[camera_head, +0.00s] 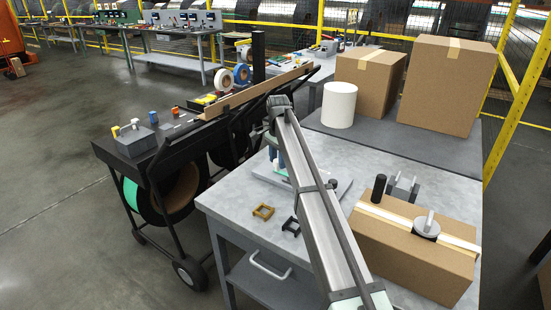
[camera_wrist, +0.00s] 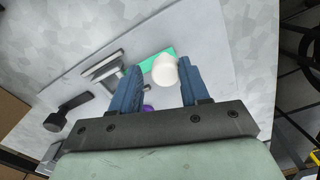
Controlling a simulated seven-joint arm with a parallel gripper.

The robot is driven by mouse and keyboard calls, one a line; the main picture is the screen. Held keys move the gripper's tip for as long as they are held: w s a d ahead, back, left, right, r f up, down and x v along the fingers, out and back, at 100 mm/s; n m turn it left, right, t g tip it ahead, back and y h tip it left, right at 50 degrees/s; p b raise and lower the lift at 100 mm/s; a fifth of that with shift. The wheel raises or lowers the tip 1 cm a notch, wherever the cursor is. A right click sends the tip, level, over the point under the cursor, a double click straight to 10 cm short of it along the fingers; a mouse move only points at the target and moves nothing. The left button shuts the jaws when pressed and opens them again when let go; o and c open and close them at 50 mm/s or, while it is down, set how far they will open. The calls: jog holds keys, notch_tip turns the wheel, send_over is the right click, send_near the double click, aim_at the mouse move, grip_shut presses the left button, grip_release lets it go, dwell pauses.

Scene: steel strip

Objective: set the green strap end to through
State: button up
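A green piece (camera_wrist: 150,64), which looks like the green strap end, lies on a pale grey plate (camera_wrist: 205,30) in the wrist view. A white rounded knob (camera_wrist: 164,71) covers part of it. My gripper (camera_wrist: 160,92) is open, with one blue finger on each side of the knob. The right finger looks close to the knob; I cannot tell whether they touch. A purple piece (camera_wrist: 148,108) shows partly beside the left finger. In the head view my arm hides most of the plate (camera_head: 342,187) and the green piece.
A grey T-shaped part (camera_wrist: 103,69) and a black-knobbed lever (camera_wrist: 66,112) are left of my gripper in the wrist view. A strapped cardboard box (camera_head: 400,262) stands at the front right of the table. Yellow (camera_head: 263,211) and black (camera_head: 290,226) buckles lie at the front left.

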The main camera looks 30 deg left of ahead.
aim_at(277, 161)
jog(key=shift+o, duration=1.2)
jog(key=shift+a+r, duration=0.1)
notch_tip(277, 161, up, 14)
jog(key=shift+f, duration=0.2)
